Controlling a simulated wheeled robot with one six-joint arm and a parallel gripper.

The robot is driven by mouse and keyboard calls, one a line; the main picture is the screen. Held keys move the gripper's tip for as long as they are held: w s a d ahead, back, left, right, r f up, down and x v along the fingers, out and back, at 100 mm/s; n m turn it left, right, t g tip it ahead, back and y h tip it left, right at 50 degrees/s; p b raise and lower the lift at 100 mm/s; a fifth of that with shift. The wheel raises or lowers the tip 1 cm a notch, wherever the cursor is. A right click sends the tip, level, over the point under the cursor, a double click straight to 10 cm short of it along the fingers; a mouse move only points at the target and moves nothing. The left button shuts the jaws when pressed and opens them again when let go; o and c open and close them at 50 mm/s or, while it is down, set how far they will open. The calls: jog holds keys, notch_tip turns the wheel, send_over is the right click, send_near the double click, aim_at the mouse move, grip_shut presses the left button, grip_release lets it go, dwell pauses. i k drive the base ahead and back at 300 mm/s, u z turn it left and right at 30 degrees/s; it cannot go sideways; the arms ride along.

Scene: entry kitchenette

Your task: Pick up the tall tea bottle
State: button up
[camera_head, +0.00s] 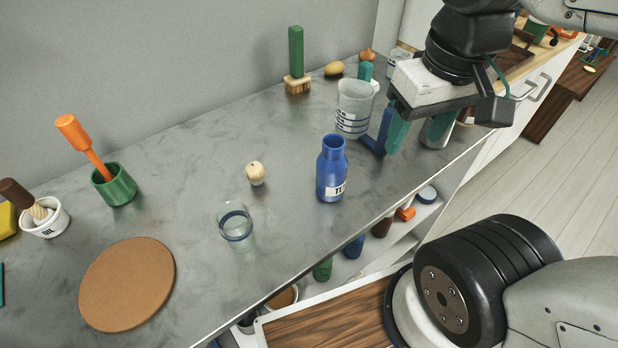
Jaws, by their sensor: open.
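The tea bottle (331,174) is blue with a narrower neck and a white label with dark letters, partly turned out of sight. It stands upright on the grey counter near its front edge. My gripper (446,132) is above the counter to the right of the bottle, apart from it. Its jaws are open wide and hold nothing that I can see. A grey metallic cylinder shows behind and between the jaws, partly hidden by them.
A clear measuring beaker (354,108) stands behind the bottle, and a blue angled piece (376,143) lies to its right. A small pale round object (255,173) and a glass (235,224) stand to its left. A brown round mat (127,284) lies front left. Shelves (402,240) sit below the counter.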

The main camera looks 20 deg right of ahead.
aim_at(331, 164)
jog(key=k, duration=0.5)
jog(key=z, duration=2.65)
jog(key=k, duration=1.05)
jog(key=u, duration=0.95)
